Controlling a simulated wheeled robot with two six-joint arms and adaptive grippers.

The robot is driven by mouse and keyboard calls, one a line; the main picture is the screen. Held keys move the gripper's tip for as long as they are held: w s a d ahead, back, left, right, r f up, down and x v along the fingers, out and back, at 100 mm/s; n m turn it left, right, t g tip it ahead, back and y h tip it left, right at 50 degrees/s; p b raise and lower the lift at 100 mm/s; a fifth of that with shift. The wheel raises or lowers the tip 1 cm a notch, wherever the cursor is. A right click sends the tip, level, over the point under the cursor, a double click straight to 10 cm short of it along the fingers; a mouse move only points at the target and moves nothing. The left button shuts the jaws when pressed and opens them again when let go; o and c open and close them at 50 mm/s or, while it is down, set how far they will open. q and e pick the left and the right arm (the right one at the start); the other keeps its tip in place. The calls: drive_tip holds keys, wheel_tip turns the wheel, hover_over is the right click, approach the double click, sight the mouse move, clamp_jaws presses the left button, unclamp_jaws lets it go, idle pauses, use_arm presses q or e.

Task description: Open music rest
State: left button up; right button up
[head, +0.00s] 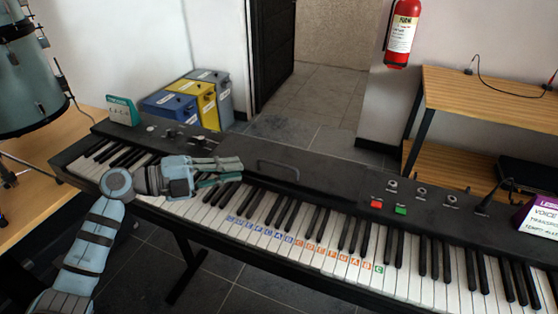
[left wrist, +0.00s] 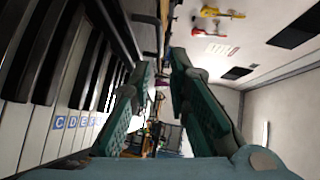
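A black electric keyboard (head: 330,222) spans the head view. A dark flat panel (head: 318,178) with a thin raised handle-like bar (head: 278,166) lies on its top behind the keys; this seems to be the music rest, folded down. My left gripper (head: 241,171) is over the back of the keys, just left of the bar and apart from it. In the left wrist view its two green fingers (left wrist: 162,66) stand apart with nothing between them, and the keys (left wrist: 60,110) run along the left. My right gripper is in neither view.
A small teal-and-white box (head: 123,110) stands on the keyboard's left end, and a purple-and-white box (head: 540,214) at its right. Knobs and red and green buttons (head: 388,206) lie right of the panel. Bins (head: 190,98) and a wooden shelf (head: 490,97) stand behind.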

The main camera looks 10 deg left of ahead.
sight(277, 165)
use_arm(q)
drive_tip(key=b+x, duration=0.1)
drive_tip(key=x, duration=1)
drive_tip(key=shift+w+d+f, duration=0.15)
drive_tip(key=shift+d+f, duration=0.05)
drive_tip(key=shift+d, duration=0.1)
clamp_jaws()
